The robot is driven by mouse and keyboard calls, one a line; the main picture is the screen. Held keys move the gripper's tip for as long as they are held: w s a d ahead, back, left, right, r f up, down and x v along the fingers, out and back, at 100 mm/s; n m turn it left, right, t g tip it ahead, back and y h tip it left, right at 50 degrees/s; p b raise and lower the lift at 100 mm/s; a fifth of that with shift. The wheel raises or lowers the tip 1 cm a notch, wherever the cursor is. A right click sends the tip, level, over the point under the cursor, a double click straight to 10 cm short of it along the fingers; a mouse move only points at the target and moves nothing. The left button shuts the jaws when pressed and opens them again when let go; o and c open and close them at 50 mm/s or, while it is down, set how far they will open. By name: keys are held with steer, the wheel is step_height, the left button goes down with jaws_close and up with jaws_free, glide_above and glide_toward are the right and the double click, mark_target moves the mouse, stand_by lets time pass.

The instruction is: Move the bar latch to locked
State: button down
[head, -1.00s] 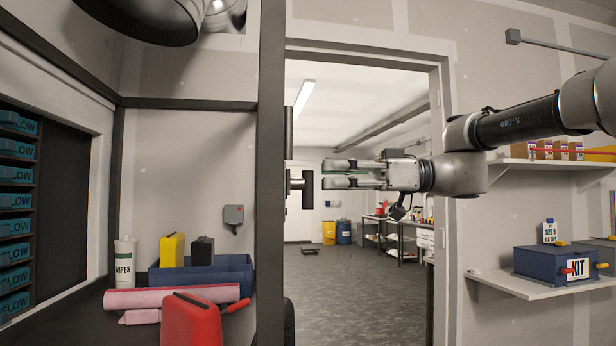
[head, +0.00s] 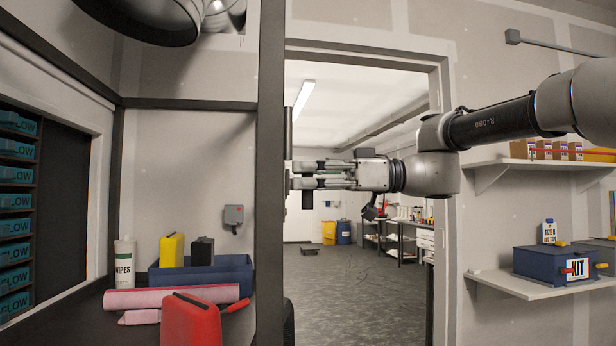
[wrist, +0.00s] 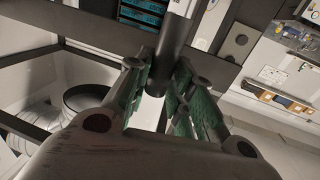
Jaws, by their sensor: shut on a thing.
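The bar latch shows in the head view as a dark upright bar (head: 288,132) along the dark frame post. Its dark handle (head: 307,200) shows just below my lower finger; the rest is hidden behind the fingers. My gripper (head: 302,175) reaches in from the right, level, with its fingers around the handle. In the wrist view, a dark round bar (wrist: 176,42) lies between the green-padded fingers of my gripper (wrist: 165,75), which are shut on it. I cannot tell the latch's locked or unlocked position from these views.
The dark frame post (head: 270,220) stands just left of the gripper. A doorway opens onto a room behind. A shelf (head: 530,287) with a blue kit box (head: 545,262) is at the right. A red can (head: 190,322) and blue bin (head: 203,276) stand at lower left.

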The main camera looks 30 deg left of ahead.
steer(key=shift+w+m, duration=0.15)
steer(key=shift+m, duration=0.25)
steer(key=m, duration=0.2)
steer(key=shift+w+a+m, duration=0.15)
steer(key=shift+a+m, duration=0.05)
steer(key=shift+m, duration=0.2)
steer(key=m+h, duration=0.1)
steer(key=m, duration=0.3)
steer(key=f+m+g+h, duration=0.1)
steer(key=m, duration=0.3)
steer(key=w+m+h, duration=0.1)
steer(key=m, duration=0.3)
steer(key=shift+a+f+g+h, duration=0.3)
steer(key=shift+a, duration=0.05)
steer(key=shift+f, duration=0.15)
steer(key=c, duration=1.3)
jaws_free()
steer(key=shift+s, duration=0.1)
